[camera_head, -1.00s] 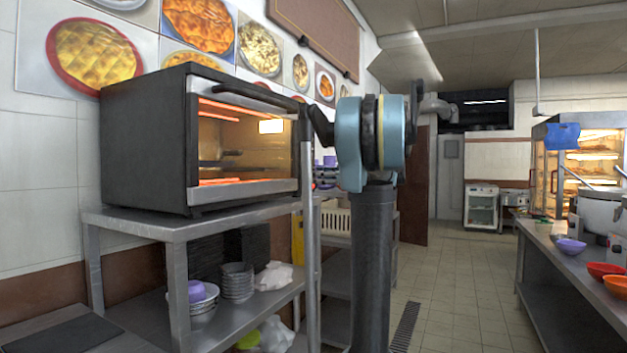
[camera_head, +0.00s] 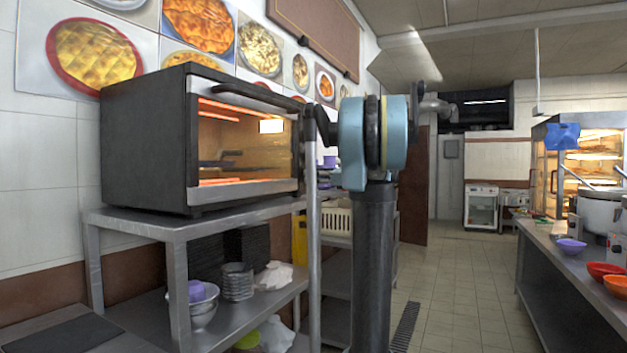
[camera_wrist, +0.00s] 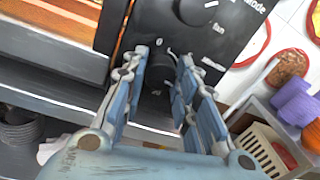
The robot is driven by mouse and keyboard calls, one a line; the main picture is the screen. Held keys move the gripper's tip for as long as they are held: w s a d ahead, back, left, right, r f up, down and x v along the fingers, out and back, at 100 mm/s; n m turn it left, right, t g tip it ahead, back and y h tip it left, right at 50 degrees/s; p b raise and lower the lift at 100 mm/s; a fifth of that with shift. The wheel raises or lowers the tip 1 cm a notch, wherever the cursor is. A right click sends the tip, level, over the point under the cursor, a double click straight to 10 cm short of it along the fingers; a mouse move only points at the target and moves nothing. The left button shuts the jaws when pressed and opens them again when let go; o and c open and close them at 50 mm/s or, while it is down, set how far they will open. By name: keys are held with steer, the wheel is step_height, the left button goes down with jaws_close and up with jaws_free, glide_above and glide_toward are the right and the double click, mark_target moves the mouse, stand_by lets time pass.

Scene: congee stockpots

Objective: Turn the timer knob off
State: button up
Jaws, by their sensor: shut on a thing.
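The black toaster oven (camera_head: 143,137) stands on a metal shelf, its window glowing orange. In the wrist view its dark control panel (camera_wrist: 235,42) shows a large upper knob (camera_wrist: 199,8) with printed labels near it. A lower dark knob (camera_wrist: 158,74), likely the timer knob, sits between my fingers. My gripper (camera_wrist: 163,66) is shut on this lower knob, one finger on each side. The fingers partly hide the knob and its markings, so its exact setting cannot be read. In the head view the knobs and my fingers are hidden behind the oven's front and my arm.
Bowls (camera_head: 205,308) and stacked dishes (camera_head: 238,282) sit below. A cream basket (camera_head: 336,221) is behind. The tiled floor (camera_head: 460,285) is open at right, before a counter (camera_head: 562,268).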

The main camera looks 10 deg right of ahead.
steer(key=shift+n, duration=0.4)
steer(key=n, duration=1.5)
steer(key=n+y, duration=0.1)
steer(key=n, duration=0.6)
steer(key=shift+f+g, duration=0.4)
steer(key=shift+n, duration=0.4)
steer(key=o, duration=1.1)
steer(key=shift+w, duration=0.1)
steer(key=shift+d+r, duration=0.1)
